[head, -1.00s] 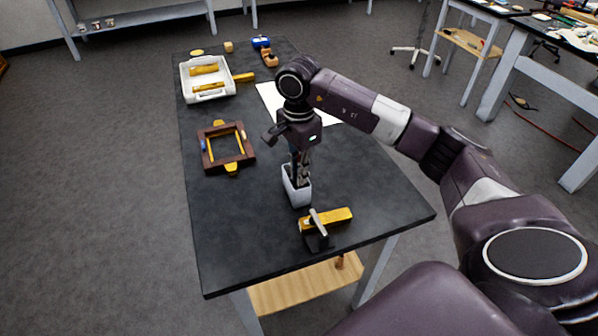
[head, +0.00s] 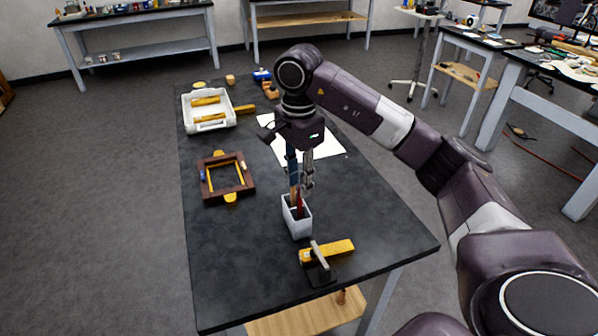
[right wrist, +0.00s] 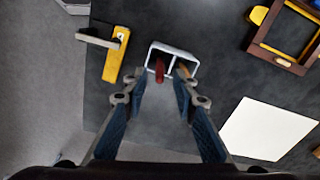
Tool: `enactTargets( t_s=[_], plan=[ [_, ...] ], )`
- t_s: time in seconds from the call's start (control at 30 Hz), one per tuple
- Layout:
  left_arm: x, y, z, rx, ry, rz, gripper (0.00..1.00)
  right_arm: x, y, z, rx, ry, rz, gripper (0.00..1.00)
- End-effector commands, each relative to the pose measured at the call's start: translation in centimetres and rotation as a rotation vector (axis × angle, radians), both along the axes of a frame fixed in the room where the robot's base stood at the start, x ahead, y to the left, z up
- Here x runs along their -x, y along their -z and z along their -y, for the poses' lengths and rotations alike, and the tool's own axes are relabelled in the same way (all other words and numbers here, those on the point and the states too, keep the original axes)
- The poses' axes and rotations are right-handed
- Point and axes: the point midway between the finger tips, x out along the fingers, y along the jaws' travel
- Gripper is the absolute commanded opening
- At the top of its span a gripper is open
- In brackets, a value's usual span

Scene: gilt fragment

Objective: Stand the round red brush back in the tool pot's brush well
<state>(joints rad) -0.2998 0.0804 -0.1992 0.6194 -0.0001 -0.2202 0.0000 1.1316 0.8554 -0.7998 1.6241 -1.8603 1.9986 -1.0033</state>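The white tool pot (head: 300,230) stands upright near the front of the dark table. In the right wrist view the pot (right wrist: 174,48) shows a divider and two compartments. The red brush (right wrist: 160,71) stands in the left compartment there, its lower end hidden inside. Its red handle (head: 300,209) also shows at the pot's mouth in the head view. A light-brown tool handle (right wrist: 183,69) is in the other compartment. My right gripper (head: 301,187) points down just above the pot. Its fingers (right wrist: 160,82) are apart, with nothing clamped between them. My left gripper is out of view.
A yellow block with a grey-handled tool (head: 327,253) lies in front of the pot. A brown frame (head: 228,178) lies to its left, with white paper (head: 327,150) behind. A white tray (head: 208,122) sits farther back. The front-left tabletop is clear.

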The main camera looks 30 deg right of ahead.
Motion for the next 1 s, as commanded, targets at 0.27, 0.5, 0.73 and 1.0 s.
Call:
enactTargets(
  t_s=[0.27, 0.5, 0.73, 1.0],
  plan=[
    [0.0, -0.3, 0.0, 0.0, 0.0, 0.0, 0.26, -0.1, -3.9, 0.0, 0.001, 0.001, 0.001, 0.26],
    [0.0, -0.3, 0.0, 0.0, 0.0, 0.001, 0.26, 0.0, -4.6, 0.0, 0.0, 0.001, -0.002, 0.26],
    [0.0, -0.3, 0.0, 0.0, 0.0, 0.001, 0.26, 0.0, -4.5, 0.0, 0.0, 0.001, -0.001, 0.26],
    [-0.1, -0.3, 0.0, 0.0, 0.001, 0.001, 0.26, 0.0, -4.5, 0.0, 0.0, 0.0, -0.001, 0.26]
  ],
)
